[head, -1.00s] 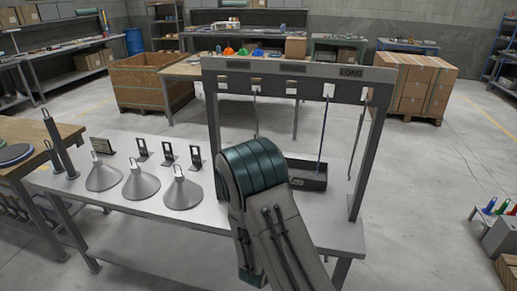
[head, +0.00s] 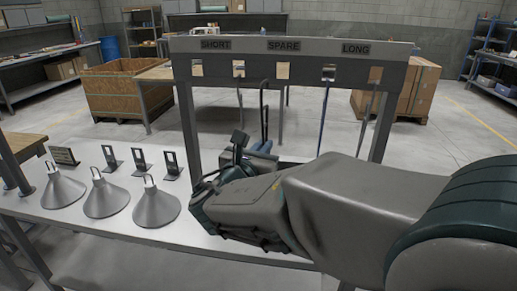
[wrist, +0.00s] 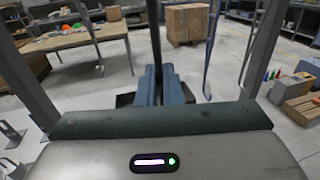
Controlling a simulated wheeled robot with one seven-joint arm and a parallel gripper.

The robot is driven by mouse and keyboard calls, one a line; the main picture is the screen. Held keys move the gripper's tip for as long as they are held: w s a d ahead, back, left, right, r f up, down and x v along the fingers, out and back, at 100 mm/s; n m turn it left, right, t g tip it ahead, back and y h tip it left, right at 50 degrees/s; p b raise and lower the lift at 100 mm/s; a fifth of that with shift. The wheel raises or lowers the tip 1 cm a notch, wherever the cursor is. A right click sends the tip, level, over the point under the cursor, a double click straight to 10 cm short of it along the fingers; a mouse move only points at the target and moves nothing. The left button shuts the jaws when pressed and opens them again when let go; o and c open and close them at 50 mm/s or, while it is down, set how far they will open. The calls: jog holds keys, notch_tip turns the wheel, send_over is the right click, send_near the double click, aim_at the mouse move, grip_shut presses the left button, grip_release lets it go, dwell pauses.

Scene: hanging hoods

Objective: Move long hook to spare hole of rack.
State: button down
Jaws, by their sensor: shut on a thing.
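My gripper (head: 262,147) has its blue fingers shut on a dark upright hook rod (head: 264,112), which also shows between the fingers in the wrist view (wrist: 156,38). The rod's curved top is near the rack (head: 225,47), slightly below and left of the pale spare hole (head: 283,71) under the SPARE label. I cannot tell its depth from the rack bar, and its lower end is hidden. A thin rod (head: 240,97) hangs under the second hole from the left.
Three grey cone hoods (head: 153,207) stand on the table left of my arm, with several small black stands (head: 139,160) behind them. The rack's uprights (head: 190,125) flank the hanging rods. My arm hides the table's right part.

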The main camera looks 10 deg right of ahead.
jog(key=x, duration=0.7)
jog(key=shift+w+r, duration=0.25)
jog(key=shift+w, duration=0.1)
dwell(0.4)
jog(key=shift+w+d+b, duration=0.25)
jog(key=shift+w+b, duration=0.05)
jog(key=shift+w, duration=0.15)
dwell(0.5)
jog(key=shift+x, duration=1.05)
jog(key=shift+b+x, duration=0.5)
jog(key=shift+x, duration=1)
